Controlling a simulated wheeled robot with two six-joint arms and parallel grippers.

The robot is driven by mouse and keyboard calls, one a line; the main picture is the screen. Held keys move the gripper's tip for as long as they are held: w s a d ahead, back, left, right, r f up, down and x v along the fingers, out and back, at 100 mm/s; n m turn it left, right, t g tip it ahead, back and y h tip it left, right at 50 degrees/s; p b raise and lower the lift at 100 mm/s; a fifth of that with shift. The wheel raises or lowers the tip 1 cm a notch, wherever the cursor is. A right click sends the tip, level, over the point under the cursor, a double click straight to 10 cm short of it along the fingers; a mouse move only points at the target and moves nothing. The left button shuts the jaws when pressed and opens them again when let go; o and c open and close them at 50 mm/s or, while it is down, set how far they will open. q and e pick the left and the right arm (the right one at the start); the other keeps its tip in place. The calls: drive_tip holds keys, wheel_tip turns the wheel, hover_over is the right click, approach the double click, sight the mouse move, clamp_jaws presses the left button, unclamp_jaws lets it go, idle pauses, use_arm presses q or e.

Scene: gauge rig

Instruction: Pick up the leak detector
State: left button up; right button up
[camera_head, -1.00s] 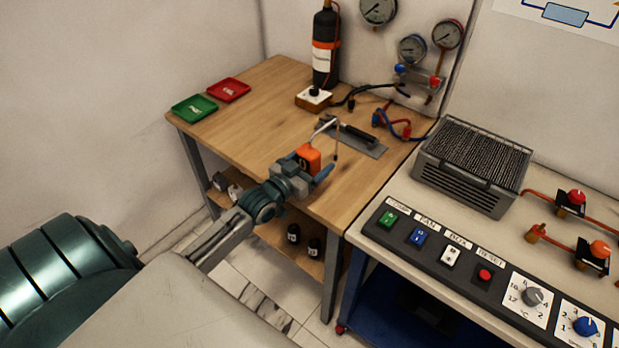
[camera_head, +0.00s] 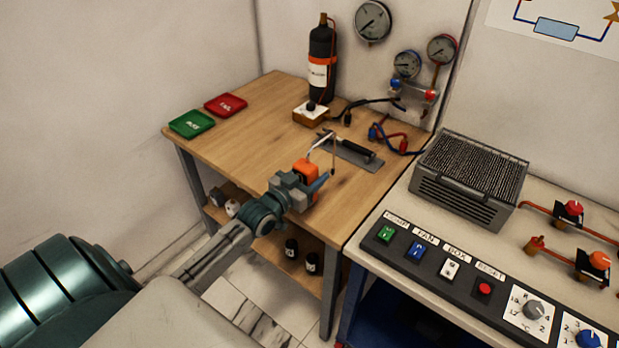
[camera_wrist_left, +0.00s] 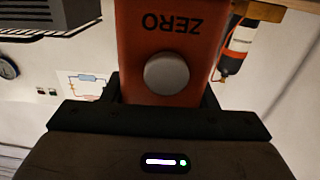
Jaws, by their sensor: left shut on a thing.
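The leak detector is an orange box (camera_head: 305,168) with a thin bent probe that reaches up and over toward the right. My left gripper (camera_head: 308,184) is shut on it, over the front part of the wooden bench. In the left wrist view the orange body (camera_wrist_left: 198,38) fills the middle between the two dark fingers, with a round grey button and the word ZERO upside down. Whether its base touches the bench is hidden by the gripper. My right gripper is not in view.
A grey mat with a black-handled tool (camera_head: 357,151) lies behind the detector. A black cylinder (camera_head: 322,62) stands at the back. Green (camera_head: 191,124) and red (camera_head: 226,104) trays lie at the left. A control-panel bench (camera_head: 460,270) with a finned unit (camera_head: 470,178) stands at right.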

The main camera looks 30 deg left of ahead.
use_arm(q)
drive_tip(key=shift+r, duration=0.5)
wheel_tip(320, 180, up, 3)
drive_tip(key=shift+f+p, duration=0.15)
drive_tip(key=shift+p, duration=0.35)
drive_tip(key=s, duration=0.1)
drive_tip(key=s+d, duration=0.1)
drive_tip(key=s, duration=0.1)
drive_tip(key=s+p, duration=0.1)
drive_tip(key=shift+s+d, duration=0.4)
drive_tip(key=b, duration=0.2)
approach(307, 176)
drive_tip(key=d, duration=0.5)
drive_tip(key=shift+s+r, duration=0.35)
drive_tip(key=shift+r, duration=0.1)
